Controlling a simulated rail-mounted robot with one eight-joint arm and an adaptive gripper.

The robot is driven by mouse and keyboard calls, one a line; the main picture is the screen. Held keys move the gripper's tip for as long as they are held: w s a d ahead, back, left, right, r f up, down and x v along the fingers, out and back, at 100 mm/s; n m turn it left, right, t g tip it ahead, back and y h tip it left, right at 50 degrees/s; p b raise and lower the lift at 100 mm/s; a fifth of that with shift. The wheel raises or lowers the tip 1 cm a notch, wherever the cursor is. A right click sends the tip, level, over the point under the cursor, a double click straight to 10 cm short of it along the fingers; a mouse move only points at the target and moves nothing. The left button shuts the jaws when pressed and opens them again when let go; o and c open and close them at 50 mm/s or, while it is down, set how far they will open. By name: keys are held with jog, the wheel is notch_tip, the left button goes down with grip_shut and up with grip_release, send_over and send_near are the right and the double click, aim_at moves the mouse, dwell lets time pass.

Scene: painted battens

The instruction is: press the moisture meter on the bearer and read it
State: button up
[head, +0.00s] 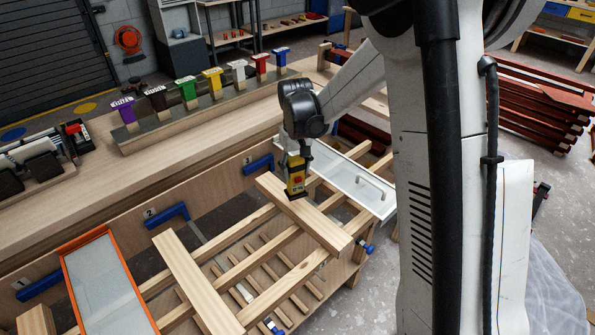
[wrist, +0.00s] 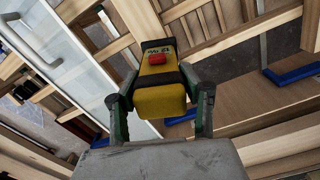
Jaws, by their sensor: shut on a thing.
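The moisture meter (head: 296,184) is a yellow and black block, held upright over a pale wooden bearer (head: 321,226). Its lower end is at the bearer's top face in the head view; I cannot tell whether it presses or just hovers. My gripper (head: 297,163) is shut on the meter from above. In the wrist view the meter (wrist: 162,95) sits between both fingers of my gripper (wrist: 161,106), with a red button and small dark markings near its far end. The markings are too small to read surely.
A second pale beam (head: 193,277) lies across the slatted frame to the left. Coloured labelled blocks (head: 188,91) line the bench behind.

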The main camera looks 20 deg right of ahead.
aim_at(300, 183)
jog(key=shift+w+d, duration=0.3)
jog(key=shift+d, duration=0.45)
jog(key=shift+f, duration=0.1)
jog(key=shift+a+f+b, duration=0.1)
jog(key=shift+f+b, duration=0.25)
jog(key=shift+f, duration=0.05)
jog(key=shift+f+b, duration=1.3)
jog(key=shift+f, duration=1.15)
jog(key=shift+s+f+b, duration=0.1)
jog(key=shift+f+b, duration=0.45)
jog(key=shift+b, duration=0.05)
jog(key=shift+r, duration=0.1)
jog(key=shift+r+p, duration=1.9)
jog(key=shift+r, duration=1.55)
